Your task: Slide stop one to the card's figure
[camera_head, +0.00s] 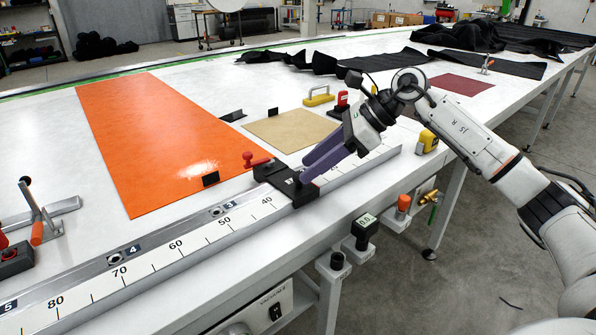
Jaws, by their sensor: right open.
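A black sliding stop (299,190) with a red lever (254,160) sits on the ruled rail (180,244), just past the 40 mark; which numbered stop it is I cannot tell. My right gripper (306,170) has two purple fingers spread apart at the stop's right side. Whether they touch it is not clear. A second red and black block (14,258) is cut off at the left edge. I cannot make out a card with a figure. My left gripper is out of view.
An orange sheet (155,135) and a tan sheet (290,130) lie behind the rail. A toggle clamp (38,215) stands at left. A yellow-handled tool (319,97) and a yellow tape measure (427,140) are near my arm.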

